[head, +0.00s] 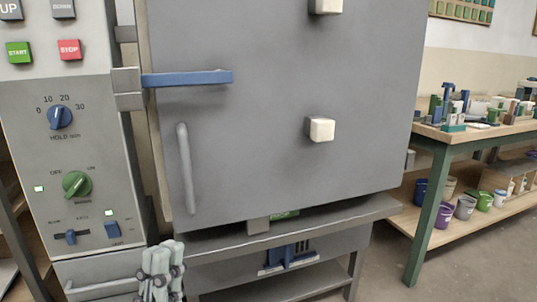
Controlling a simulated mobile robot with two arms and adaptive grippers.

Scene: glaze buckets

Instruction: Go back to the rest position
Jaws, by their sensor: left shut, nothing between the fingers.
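My left gripper (163,268) shows at the bottom, left of centre, in the head view. Its grey fingers point up and are together with nothing between them. It is in front of the lower part of the control cabinet (85,150) and the stand of the grey kiln (275,110). I cannot tell if it touches anything. My right gripper is not in view.
The kiln door has a vertical handle (186,168) and a blue latch bar (188,78). The cabinet carries a blue dial (60,117) and a green dial (76,184). A table (455,136) at right has several buckets on its lower shelf. Floor is clear between.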

